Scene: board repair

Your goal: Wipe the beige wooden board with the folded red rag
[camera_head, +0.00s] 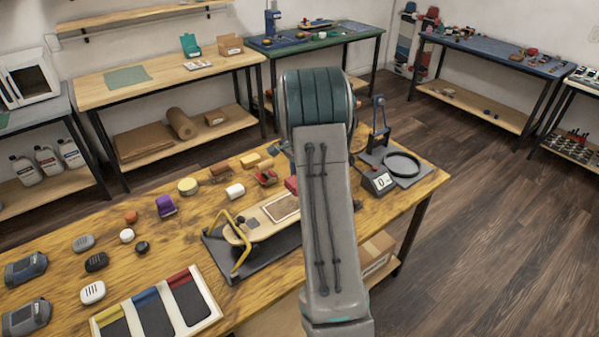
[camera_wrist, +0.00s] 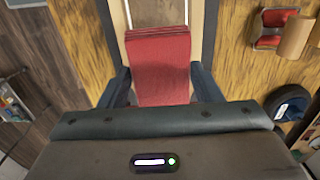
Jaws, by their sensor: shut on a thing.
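The folded red rag (camera_wrist: 158,55) is between the two fingers of my gripper (camera_wrist: 160,76) in the wrist view, and the fingers are shut on it. A small red piece of the rag (camera_head: 291,185) shows beside my arm in the head view. The beige wooden board (camera_head: 262,218) lies on a dark base at the middle of the table. Part of the board (camera_wrist: 157,12) shows beyond the rag in the wrist view. The rag is over the board; I cannot tell if they touch.
A yellow clamp-like frame (camera_head: 240,245) stands at the board's left end. A scale (camera_head: 379,181) and a black ring (camera_head: 402,164) are to the right. Several small items lie left and behind the board.

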